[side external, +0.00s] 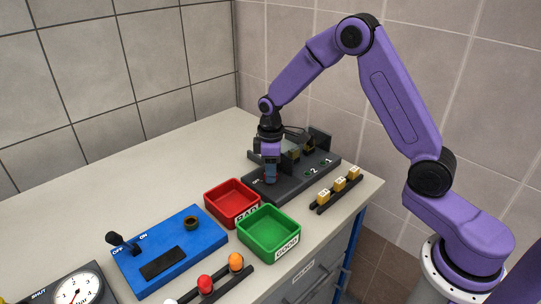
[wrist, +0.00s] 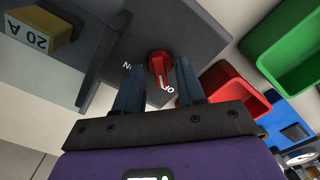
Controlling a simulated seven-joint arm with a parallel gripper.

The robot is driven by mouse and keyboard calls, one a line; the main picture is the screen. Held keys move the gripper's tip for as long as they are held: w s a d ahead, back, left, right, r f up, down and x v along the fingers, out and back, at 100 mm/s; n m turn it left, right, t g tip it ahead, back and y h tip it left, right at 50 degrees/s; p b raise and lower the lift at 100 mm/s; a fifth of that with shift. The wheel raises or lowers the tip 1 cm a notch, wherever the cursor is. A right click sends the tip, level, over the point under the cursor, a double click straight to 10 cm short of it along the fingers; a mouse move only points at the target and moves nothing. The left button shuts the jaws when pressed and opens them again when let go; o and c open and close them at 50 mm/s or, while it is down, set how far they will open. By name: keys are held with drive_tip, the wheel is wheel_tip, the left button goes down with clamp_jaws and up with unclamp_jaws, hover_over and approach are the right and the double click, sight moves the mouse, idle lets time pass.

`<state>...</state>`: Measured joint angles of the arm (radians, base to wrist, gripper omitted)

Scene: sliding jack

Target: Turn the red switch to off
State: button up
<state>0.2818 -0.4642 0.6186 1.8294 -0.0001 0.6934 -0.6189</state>
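The red switch (wrist: 160,68) is a small knob on the dark grey face of the jack unit (wrist: 202,35). In the wrist view its narrow handle has a pale line and points down, slightly right, toward a partly hidden white label. Another partly hidden white label lies to its left. My gripper (wrist: 160,65) is open, with one blue-grey finger on each side of the knob and gaps visible between. In the side view my gripper (side external: 271,178) points down over the near left end of the jack unit (side external: 312,180), and hides the switch.
A red bin (side external: 232,203) and a green bin (side external: 269,234) stand just in front of the unit. A rack of yellow blocks (side external: 338,188) lies to its right. A blue box (side external: 170,250) with a lever is further forward. The bench is clear at back left.

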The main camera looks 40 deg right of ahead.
wheel_tip(320, 180, up, 17)
drive_tip(key=shift+r, duration=0.15)
idle(0.4)
drive_tip(key=s+a+f+n, duration=0.1)
drive_tip(key=s+a, duration=0.2)
drive_tip(key=s, duration=0.9)
drive_tip(key=s+a+f+n, duration=0.1)
drive_tip(key=s+a+f, duration=0.15)
drive_tip(key=s, duration=0.95)
drive_tip(key=s+d+f+n, duration=0.1)
drive_tip(key=s+d+f, duration=0.1)
drive_tip(key=s, duration=0.8)
drive_tip(key=shift+d, duration=0.7)
